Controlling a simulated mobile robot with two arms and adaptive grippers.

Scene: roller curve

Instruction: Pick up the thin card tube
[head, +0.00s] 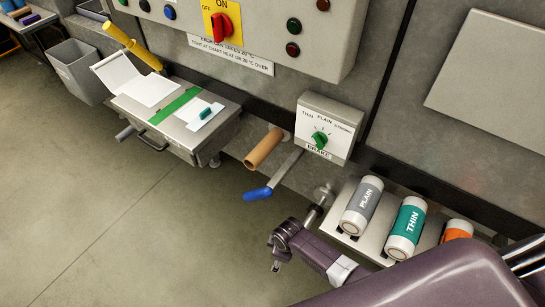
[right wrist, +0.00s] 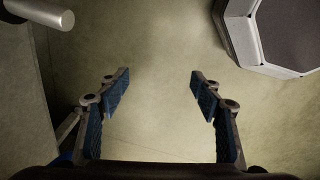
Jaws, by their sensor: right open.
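The thin card tube (head: 407,228) is a white roll with a green band marked THIN. It lies tilted on a grey shelf in the head view, between a grey-banded PLAIN tube (head: 362,205) and a partly hidden orange-banded tube (head: 457,231). My right gripper (right wrist: 160,75) is open and empty in the right wrist view, with only floor between its blue-padded fingers. In the head view it is left of and below the tubes, apart from the thin one. My left gripper is not in view.
A control box with a green dial (head: 320,140) stands above the shelf (head: 382,243). A brown cylinder (head: 264,148) and a blue-handled lever (head: 258,194) stick out to its left. A metal bench (head: 190,143) and grey bin (head: 79,70) stand farther left. The floor at left is clear.

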